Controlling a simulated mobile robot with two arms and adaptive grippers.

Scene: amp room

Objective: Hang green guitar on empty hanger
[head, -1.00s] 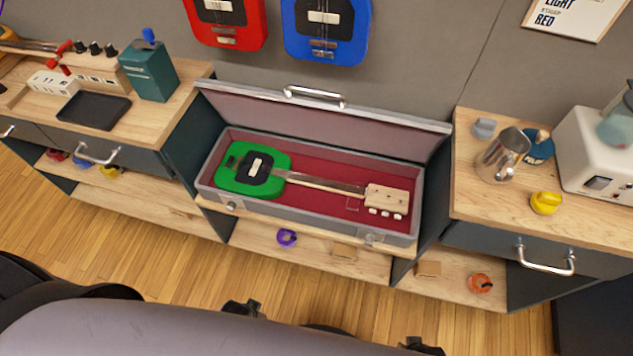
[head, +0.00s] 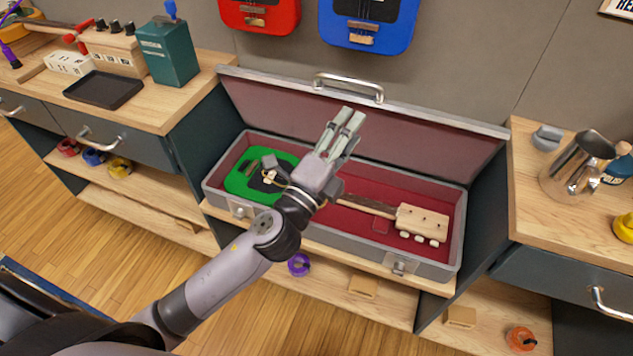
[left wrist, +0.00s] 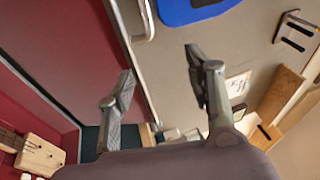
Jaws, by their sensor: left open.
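The green guitar (head: 237,184) lies flat in an open grey case with red lining (head: 290,148). Its body is at the left and its pale headstock (head: 421,223) at the right. My left gripper (head: 347,118) is open and empty above the case, in front of the raised lid, and my arm hides part of the guitar's body and neck. In the left wrist view, the open fingers (left wrist: 158,62) point towards the wall, with the headstock (left wrist: 40,155) at lower left. A wooden plate with two dark prongs (left wrist: 296,33), apparently an empty hanger, is on the wall.
A red guitar (head: 260,12) and a blue guitar (head: 366,22) hang on the wall above the case. Its lid (head: 440,128) stands up behind. Worktops flank it, with a teal box (head: 168,52) at left and a metal jug (head: 577,165) at right.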

